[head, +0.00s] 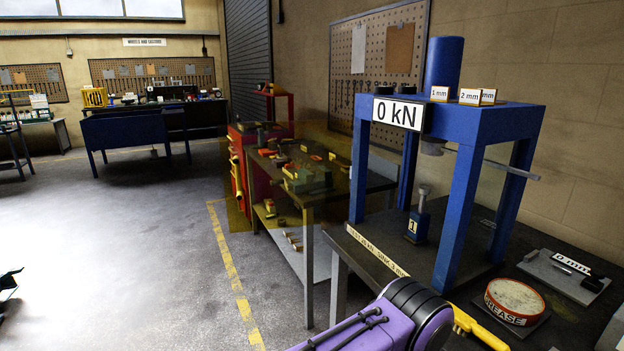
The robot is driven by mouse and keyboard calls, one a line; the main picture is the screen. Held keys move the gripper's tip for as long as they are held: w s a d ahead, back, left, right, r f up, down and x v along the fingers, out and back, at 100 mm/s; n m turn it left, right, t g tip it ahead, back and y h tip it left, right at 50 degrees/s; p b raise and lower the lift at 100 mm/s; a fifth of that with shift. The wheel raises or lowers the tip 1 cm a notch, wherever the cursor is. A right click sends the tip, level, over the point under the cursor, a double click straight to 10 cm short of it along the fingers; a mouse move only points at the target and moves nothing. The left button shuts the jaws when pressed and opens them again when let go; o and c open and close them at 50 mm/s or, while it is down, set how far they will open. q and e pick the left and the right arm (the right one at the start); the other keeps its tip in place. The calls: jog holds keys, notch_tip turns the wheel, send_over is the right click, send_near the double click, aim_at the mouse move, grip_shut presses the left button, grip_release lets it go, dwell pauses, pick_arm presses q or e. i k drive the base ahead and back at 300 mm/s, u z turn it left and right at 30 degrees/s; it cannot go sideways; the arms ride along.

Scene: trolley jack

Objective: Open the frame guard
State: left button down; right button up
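A blue press frame (466,125) stands on the dark bench at the right, with a "0 kN" sign (397,114) on its top beam. A see-through amber panel, which looks like the frame guard (345,146), stands out to the left of the frame, in front of the workbench behind. The front of the frame between its posts looks uncovered. A small blue jack marked 1 (418,222) stands inside the frame. A dark part at the left edge may be my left gripper (9,281); its fingers cannot be made out. My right gripper is not visible; my purple arm link shows at the bottom.
A grease tin (514,300), a grey block with a "0 mm" label (565,274) and a yellow bar (478,328) are at the bench's right and front. Blocks marked in mm (470,97) sit on the beam. A tool-laden workbench (308,197) stands behind.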

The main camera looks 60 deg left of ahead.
aim_at(239, 185)
jog(key=z, duration=2.1)
jog(key=k, duration=2.8)
jog(key=u, duration=2.05)
